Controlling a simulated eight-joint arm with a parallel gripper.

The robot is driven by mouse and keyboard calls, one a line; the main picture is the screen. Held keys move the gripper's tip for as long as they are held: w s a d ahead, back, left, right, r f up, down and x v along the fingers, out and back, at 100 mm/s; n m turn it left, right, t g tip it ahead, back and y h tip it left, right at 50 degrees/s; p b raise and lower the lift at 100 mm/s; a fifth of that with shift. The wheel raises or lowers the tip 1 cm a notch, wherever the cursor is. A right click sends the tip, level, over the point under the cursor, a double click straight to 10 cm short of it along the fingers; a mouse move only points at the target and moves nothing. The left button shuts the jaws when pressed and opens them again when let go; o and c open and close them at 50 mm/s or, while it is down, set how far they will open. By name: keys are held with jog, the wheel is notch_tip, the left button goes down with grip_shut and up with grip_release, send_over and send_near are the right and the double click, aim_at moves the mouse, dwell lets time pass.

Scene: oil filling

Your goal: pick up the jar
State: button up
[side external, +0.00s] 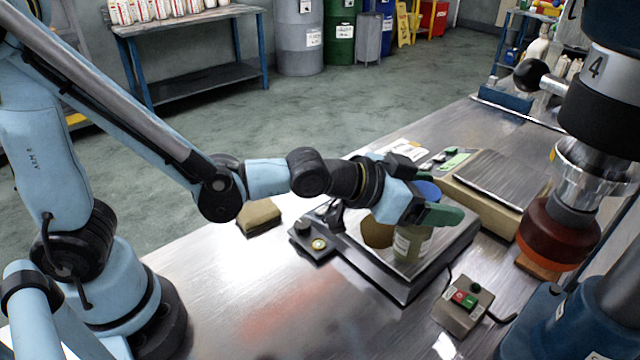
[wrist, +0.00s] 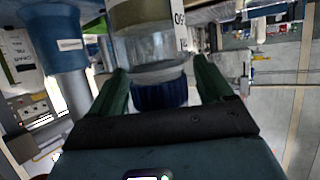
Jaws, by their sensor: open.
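The jar (side external: 411,243) is a clear container with a pale label and a blue lid (side external: 427,189). It stands upright on a metal plate in a black-framed stand (side external: 405,287). My gripper (side external: 432,212) is at the jar's upper part, its green fingers level and partly covering the jar. In the wrist view the jar (wrist: 150,47) and its dark blue lid lie between the two green fingers of my gripper (wrist: 163,70). The fingers are apart, one on each side. I cannot tell whether either finger touches the jar.
A flat-topped scale (side external: 500,180) stands behind the jar to the right. A control box (side external: 463,302) with red and green buttons is at the front right. A machine with a brown-orange lower part (side external: 558,236) overhangs the right side. A tan block (side external: 260,217) lies on the left.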

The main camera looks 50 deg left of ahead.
jog(key=shift+w+d+f, duration=0.1)
jog(key=shift+w, duration=0.05)
grip_shut()
dwell(0.4)
